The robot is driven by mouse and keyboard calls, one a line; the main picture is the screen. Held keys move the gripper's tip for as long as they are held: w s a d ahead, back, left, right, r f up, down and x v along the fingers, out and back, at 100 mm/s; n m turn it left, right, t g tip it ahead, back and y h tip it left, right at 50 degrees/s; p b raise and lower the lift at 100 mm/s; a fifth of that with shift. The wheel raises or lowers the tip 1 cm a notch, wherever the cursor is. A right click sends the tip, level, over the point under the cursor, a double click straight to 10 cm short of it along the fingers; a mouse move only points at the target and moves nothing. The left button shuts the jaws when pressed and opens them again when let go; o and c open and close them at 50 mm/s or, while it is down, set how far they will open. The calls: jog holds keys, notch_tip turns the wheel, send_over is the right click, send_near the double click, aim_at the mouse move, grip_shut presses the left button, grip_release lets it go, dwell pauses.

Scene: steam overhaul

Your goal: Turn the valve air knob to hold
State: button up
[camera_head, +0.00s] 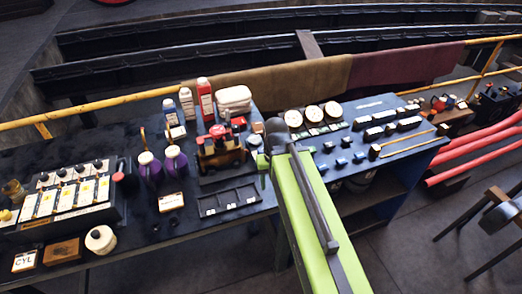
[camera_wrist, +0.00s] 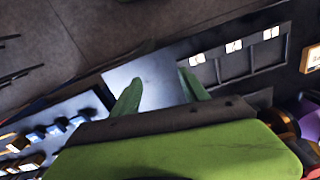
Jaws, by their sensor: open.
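Which knob is the valve air knob I cannot tell; no label naming it is readable. In the head view, a dark control box (camera_head: 75,209) at the left has several black knobs (camera_head: 80,170) above white and yellow label plates. The blue panel (camera_head: 350,140) at the right carries several small blue and black pieces. My gripper (camera_wrist: 160,88) shows in the wrist view with its two green fingers apart and nothing between them. In the head view my green arm hides part of the bench.
A brass-and-red model (camera_head: 221,148), two purple jugs (camera_head: 175,160), bottles (camera_head: 205,99) and a white spool (camera_head: 100,239) stand on the bench. Round gauges (camera_head: 313,114) are at the back of the blue panel. A yellow rail (camera_head: 110,101) runs behind. Red pipes (camera_head: 475,150) lie at the right.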

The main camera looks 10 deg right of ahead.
jog(key=m+p, duration=1)
jog(key=p, duration=0.5)
send_near(261, 150)
notch_tip(261, 150, down, 9)
jog(key=b, duration=1.7)
jog(key=shift+w+b, duration=0.15)
jog(key=shift+b, duration=0.2)
grip_shut()
